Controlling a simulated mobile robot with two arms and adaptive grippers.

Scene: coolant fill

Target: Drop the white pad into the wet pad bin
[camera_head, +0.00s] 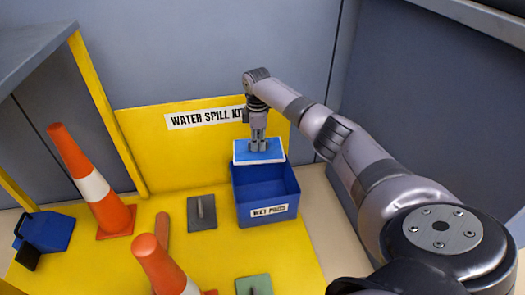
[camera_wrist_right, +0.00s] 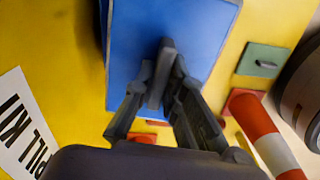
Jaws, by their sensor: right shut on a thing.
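The pad (camera_head: 260,156) has a blue top with a white edge in the head view. My right gripper (camera_head: 258,147) is shut on the grey upright tab on its top. In the right wrist view the pad's blue face (camera_wrist_right: 135,55) lies in front of the fingers (camera_wrist_right: 160,85), which close on the tab. The wet pad bin (camera_head: 265,214) is a blue open box labelled "WET PADS". The pad is held roughly level over the bin's back part, seemingly above its rim; the exact gap cannot be told. My left gripper is not in view.
A yellow "WATER SPILL KIT" panel (camera_head: 160,150) stands behind the bin. Orange-white cones (camera_head: 95,185) (camera_head: 160,265), a grey plate with a handle (camera_head: 203,220) and a green plate (camera_head: 245,285) are left of or in front of the bin. A blue object (camera_head: 48,230) lies far left.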

